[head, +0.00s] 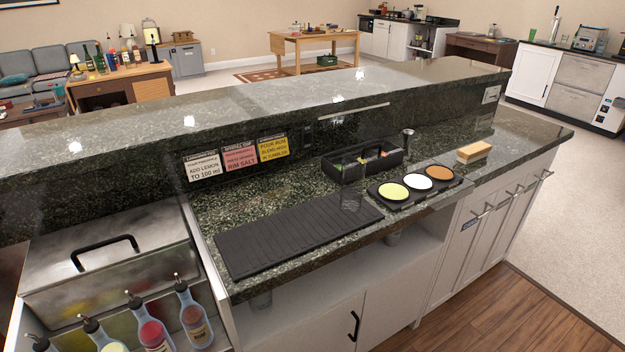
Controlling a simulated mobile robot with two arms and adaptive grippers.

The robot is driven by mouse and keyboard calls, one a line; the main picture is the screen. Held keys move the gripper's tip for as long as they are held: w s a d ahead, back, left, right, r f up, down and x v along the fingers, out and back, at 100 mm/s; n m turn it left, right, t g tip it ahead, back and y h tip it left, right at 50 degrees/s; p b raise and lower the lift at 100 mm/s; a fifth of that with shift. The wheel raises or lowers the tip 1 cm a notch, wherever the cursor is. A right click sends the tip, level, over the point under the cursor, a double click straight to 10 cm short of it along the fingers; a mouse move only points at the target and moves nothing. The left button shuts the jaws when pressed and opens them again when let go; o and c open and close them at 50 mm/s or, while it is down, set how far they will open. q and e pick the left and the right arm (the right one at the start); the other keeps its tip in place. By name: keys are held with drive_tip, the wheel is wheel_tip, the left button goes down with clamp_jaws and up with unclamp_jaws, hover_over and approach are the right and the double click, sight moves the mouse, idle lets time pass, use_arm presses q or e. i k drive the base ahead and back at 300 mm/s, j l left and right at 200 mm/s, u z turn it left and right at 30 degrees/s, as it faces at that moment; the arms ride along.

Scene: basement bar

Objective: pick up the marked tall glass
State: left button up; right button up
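A clear glass (350,197) stands near the far right end of the black ribbed mat (290,240), in front of the black caddy. Neither of my grippers is in view.
A wooden brush block (473,152) lies farther right. A raised granite ledge (270,100) runs behind. Bottles (153,333) stand at lower left. The mat is otherwise bare.

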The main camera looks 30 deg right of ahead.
sight(352, 186)
drive_tip(key=i+l+u, duration=0.1)
drive_tip(key=l+u, duration=0.2)
drive_tip(key=l, duration=0.65)
drive_tip(key=l+u, duration=0.25)
drive_tip(key=l, duration=0.65)
drive_tip(key=k+l+u, duration=0.1)
drive_tip(key=l+u, duration=0.2)
drive_tip(key=l, duration=0.65)
